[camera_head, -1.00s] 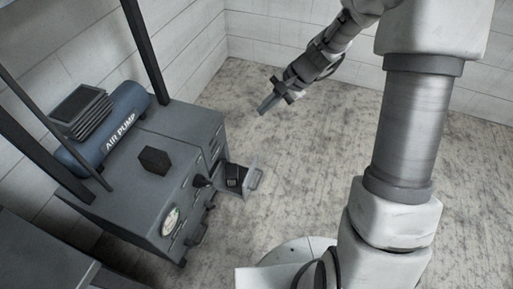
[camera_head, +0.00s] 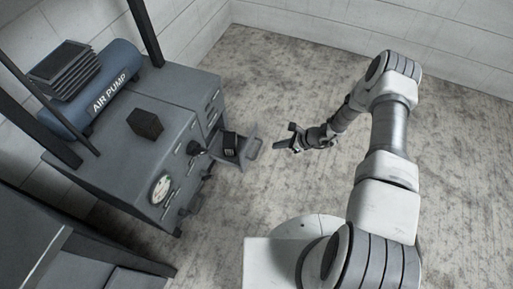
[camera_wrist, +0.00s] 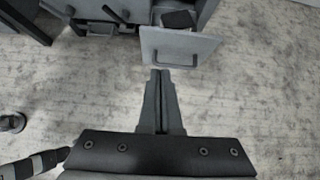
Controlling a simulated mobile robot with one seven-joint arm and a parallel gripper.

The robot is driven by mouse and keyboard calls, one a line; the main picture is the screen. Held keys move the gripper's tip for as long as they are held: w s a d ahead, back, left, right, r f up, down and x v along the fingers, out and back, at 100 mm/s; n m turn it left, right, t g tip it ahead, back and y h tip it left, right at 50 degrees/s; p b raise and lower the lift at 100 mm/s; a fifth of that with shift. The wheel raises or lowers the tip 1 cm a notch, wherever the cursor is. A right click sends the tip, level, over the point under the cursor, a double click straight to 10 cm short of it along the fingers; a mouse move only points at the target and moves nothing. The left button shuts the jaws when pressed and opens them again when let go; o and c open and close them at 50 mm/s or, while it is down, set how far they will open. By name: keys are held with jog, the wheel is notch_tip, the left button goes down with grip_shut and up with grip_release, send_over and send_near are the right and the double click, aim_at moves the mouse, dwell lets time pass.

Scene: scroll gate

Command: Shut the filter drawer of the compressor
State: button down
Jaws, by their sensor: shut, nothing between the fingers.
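The compressor (camera_head: 190,90) is a grey cabinet at the left of the head view, with a blue tank marked AIR PUMP (camera_head: 112,92) on top. Its filter drawer (camera_head: 246,150) sticks out of the front, open, with a dark block (camera_head: 230,144) inside. In the wrist view the drawer front (camera_wrist: 183,48) and its handle face me near the top, with the dark block (camera_wrist: 178,19) behind. My gripper (camera_head: 284,144) is shut and empty, in front of the drawer and a short gap from its handle. It also shows in the wrist view (camera_wrist: 160,75), just below the drawer front.
A dark box (camera_head: 146,124) sits on the cabinet top. A gauge (camera_head: 161,188) and a dark knob (camera_head: 194,147) are on the cabinet front, beside the drawer. Another dark cabinet (camera_head: 60,250) stands at the lower left. The floor (camera_head: 300,75) right of the compressor is clear.

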jog(key=f, duration=0.1)
jog(key=b, duration=0.4)
send_near(246, 148)
jog(key=x, duration=0.5)
jog(key=shift+s+d+f, duration=0.15)
jog(key=shift+d+f, duration=0.15)
jog(key=shift+a, duration=0.55)
jog(key=shift+w+a, duration=0.2)
jog(key=shift+w, duration=0.05)
